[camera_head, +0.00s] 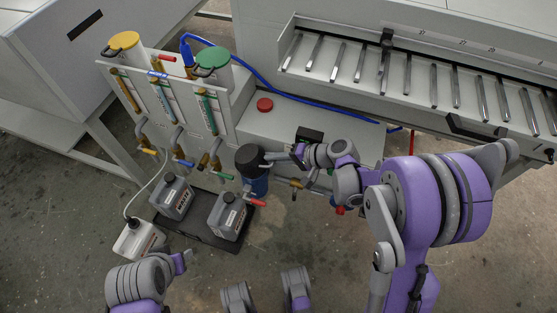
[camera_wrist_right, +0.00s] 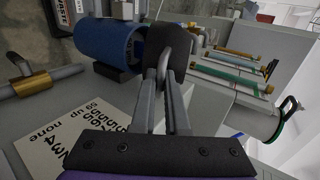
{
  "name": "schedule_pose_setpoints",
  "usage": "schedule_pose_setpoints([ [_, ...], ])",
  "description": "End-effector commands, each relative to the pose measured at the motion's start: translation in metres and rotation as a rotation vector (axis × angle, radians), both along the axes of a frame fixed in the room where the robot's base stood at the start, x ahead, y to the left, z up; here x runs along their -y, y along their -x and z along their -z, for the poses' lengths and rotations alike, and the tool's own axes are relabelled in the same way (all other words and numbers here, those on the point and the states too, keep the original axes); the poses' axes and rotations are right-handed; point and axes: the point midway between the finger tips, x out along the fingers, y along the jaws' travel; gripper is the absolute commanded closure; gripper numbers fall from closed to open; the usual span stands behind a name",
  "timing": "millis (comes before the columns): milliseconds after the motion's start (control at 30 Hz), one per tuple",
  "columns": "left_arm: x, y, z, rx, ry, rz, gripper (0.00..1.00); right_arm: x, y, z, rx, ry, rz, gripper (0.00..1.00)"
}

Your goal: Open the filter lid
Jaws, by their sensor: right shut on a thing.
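The filter is a blue upright cylinder (camera_head: 256,187) with a round black lid (camera_head: 248,157) on top, in the middle of the head view. In the right wrist view the blue filter body (camera_wrist_right: 105,40) lies sideways in the picture, with the dark lid (camera_wrist_right: 178,42) at its right end. My right gripper (camera_head: 270,158) is at the lid's right side. Its fingers (camera_wrist_right: 166,80) are shut on the lid's grey handle.
Two grey canisters (camera_head: 174,197) (camera_head: 228,216) stand on a dark tray (camera_head: 207,239) left of the filter. A white container (camera_head: 137,239) is beside them. A panel with valves and yellow (camera_head: 123,41) and green (camera_head: 212,58) funnel lids stands behind. A conveyor (camera_head: 420,80) is at the right.

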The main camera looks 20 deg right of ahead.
Motion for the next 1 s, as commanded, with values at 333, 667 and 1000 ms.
schedule_pose_setpoints([
  [333, 0.0, 0.001, -0.061, 0.021, 0.0, 0.0, 0.5, -0.024, -0.015, -0.047, -0.18, 0.273, -0.005, 1.0],
  [667, 0.0, -0.001, -0.088, 0.029, 0.0, 0.0, 0.5, -0.054, -0.035, -0.072, -0.356, 0.533, -0.005, 1.0],
  [1000, 0.0, -0.002, -0.1, 0.033, 0.0, 0.0, 0.5, -0.086, -0.057, -0.084, -0.523, 0.776, -0.003, 1.0],
])
